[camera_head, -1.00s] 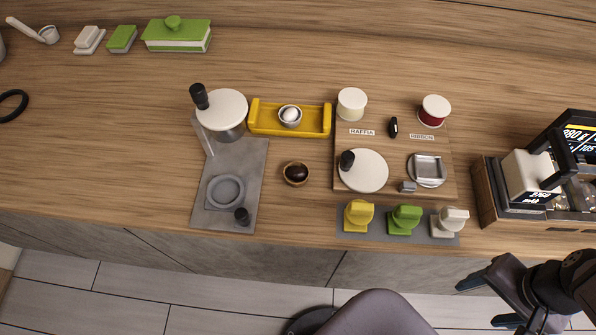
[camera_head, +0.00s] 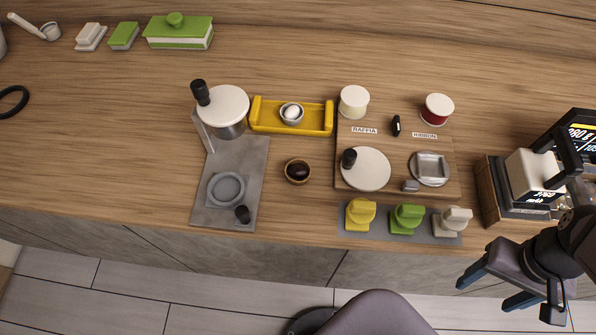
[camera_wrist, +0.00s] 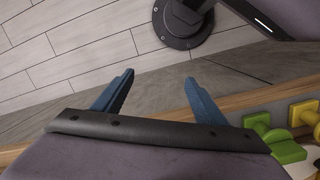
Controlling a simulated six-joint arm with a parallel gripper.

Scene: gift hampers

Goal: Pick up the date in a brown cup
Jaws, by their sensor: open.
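The dark date (camera_head: 299,171) lies in a small brown cup (camera_head: 289,176) on the wooden counter, between the grey slab and the wooden board. My gripper (camera_head: 490,288) is open and empty at the lower right, off the counter's front edge, well to the right of and nearer than the cup. In the wrist view my gripper's two blue fingers (camera_wrist: 158,90) are spread apart with nothing between them. The cup and date are not in the wrist view.
A yellow tray (camera_head: 265,120) holding a small bowl with a white egg-like item stands behind the cup. A grey slab (camera_head: 230,195) with a press is left. A wooden board (camera_head: 390,165) with spools is right. Yellow, green and white stamp-like pieces (camera_head: 407,219) line the front edge.

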